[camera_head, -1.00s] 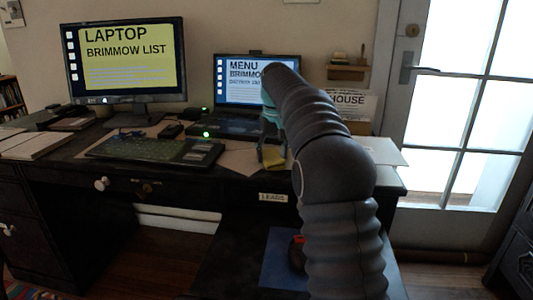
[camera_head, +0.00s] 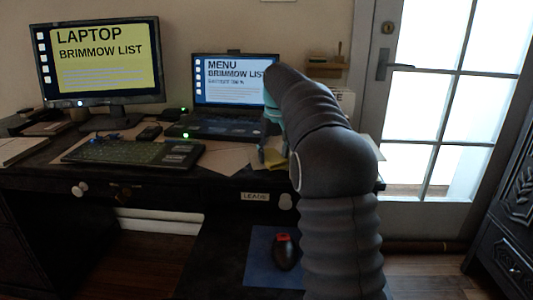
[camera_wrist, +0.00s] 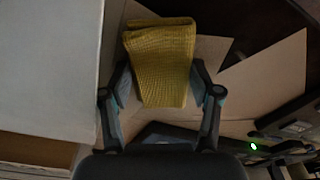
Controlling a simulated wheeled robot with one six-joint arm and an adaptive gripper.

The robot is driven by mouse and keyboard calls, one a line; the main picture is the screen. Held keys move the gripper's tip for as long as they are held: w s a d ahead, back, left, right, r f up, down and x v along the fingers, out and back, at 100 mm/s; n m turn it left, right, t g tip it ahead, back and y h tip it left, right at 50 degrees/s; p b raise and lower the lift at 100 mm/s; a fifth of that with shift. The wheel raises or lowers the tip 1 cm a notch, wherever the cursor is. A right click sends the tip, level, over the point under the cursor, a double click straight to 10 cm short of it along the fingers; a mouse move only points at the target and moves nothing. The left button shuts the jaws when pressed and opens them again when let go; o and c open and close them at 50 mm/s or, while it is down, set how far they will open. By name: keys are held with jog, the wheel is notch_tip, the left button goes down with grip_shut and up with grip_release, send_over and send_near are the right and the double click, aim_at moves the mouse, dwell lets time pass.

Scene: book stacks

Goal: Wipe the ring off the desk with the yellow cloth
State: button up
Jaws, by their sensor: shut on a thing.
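The yellow cloth (camera_wrist: 160,62) is folded and textured, between the fingers of my gripper (camera_wrist: 158,85) in the wrist view. My gripper is shut on it, with a finger at each side. In the head view my gripper (camera_head: 272,152) hangs low over the right part of the dark desk (camera_head: 225,190), in front of the laptop; the cloth is hard to make out there. Pale sheets of paper lie beneath the cloth in the wrist view. I cannot make out a ring on the desk in either view.
A laptop (camera_head: 232,125), a monitor (camera_head: 98,60) and a keyboard (camera_head: 135,152) stand on the desk left of my gripper. Loose paper (camera_head: 225,160) lies in front of the laptop. A glazed door (camera_head: 420,110) is at right.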

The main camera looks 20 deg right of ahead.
aim_at(238, 155)
jog(key=shift+w+d+f+p, duration=0.15)
jog(key=shift+w+d+p, duration=0.2)
jog(key=shift+w, duration=0.45)
jog(key=shift+w+a, duration=0.35)
jog(key=shift+a, duration=0.55)
jog(key=shift+w+a, duration=0.35)
jog(key=shift+a, duration=0.55)
jog(key=shift+c, duration=0.3)
jog(key=shift+w+a, duration=0.25)
jog(key=shift+a, duration=0.35)
jog(key=shift+w+a, duration=0.3)
jog(key=shift+a, duration=0.3)
jog(key=shift+w+a, duration=0.25)
jog(key=shift+a, duration=0.35)
jog(key=shift+w+a+f, duration=0.1)
jog(key=shift+w+a, duration=0.2)
jog(key=shift+a, duration=0.5)
jog(key=shift+w+a, duration=0.3)
jog(key=shift+a, duration=0.45)
jog(key=shift+w+d, duration=0.2)
jog(key=shift+w, duration=0.55)
jog(key=shift+d, duration=0.1)
